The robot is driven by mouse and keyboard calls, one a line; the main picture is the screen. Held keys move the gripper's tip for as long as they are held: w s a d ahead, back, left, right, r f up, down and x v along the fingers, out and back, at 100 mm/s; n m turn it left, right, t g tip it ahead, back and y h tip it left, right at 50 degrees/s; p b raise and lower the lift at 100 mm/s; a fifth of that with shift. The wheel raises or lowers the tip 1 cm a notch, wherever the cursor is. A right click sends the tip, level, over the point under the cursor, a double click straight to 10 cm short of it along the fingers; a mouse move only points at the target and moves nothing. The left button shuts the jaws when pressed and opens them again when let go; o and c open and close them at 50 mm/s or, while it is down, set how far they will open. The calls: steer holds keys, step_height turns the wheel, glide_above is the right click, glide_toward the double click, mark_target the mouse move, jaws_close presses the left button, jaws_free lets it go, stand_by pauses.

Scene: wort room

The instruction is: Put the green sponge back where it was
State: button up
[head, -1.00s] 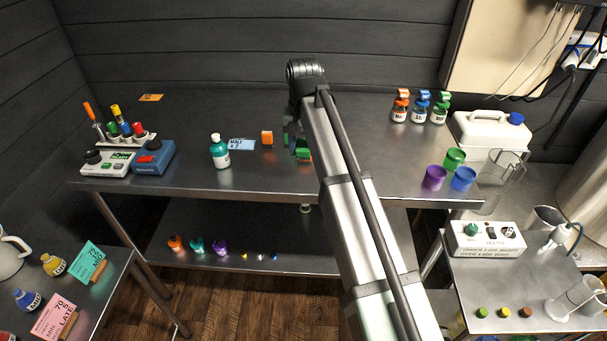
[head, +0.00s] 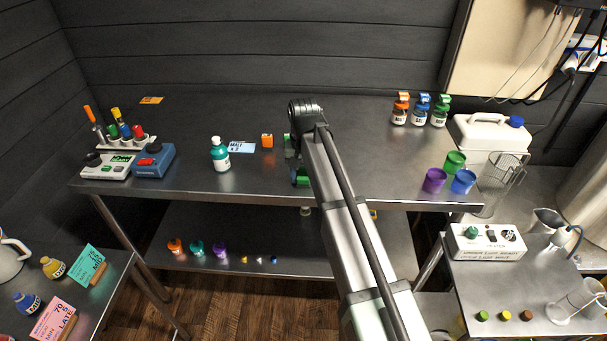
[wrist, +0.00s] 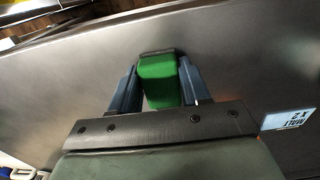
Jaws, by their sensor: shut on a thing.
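The green sponge (wrist: 160,80) is a green block between the two blue-grey fingers of my gripper (wrist: 159,66) in the wrist view. My gripper is shut on it. In the head view the sponge (head: 302,178) shows as a small green patch beside my arm, over the front part of the long steel table (head: 250,179). My arm hides part of it. I cannot tell whether it touches the tabletop.
Purple (head: 434,180), green (head: 455,162) and blue (head: 463,181) cups stand at the table's right end. The back middle is clear.

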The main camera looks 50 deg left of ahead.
mark_target(303, 175)
steer(key=o, duration=1)
steer(key=shift+f, duration=0.15)
step_height(303, 175, up, 12)
steer(key=shift+r, duration=0.2)
